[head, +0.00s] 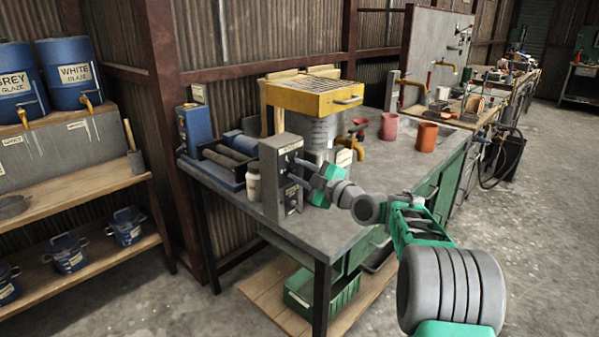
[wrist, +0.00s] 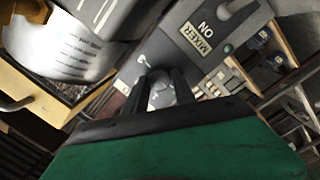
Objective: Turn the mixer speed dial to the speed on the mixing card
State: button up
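The grey mixer control box (head: 270,182) stands upright on the near part of the workbench. My gripper (head: 295,181) reaches its front face from the right. In the wrist view, a round pale grey dial (wrist: 161,94) sits between the two dark fingers of my gripper (wrist: 160,80). The fingers are apart with the dial between them, but whether they press on it is unclear. A MIXER label (wrist: 194,40) with ON above it is on the box face. The dial's scale and pointer are mostly hidden. No speed on a mixing card can be read.
A white jar (head: 253,184) stands left of the box. The bench's near right top (head: 338,232) is clear.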

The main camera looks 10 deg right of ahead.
grip_shut()
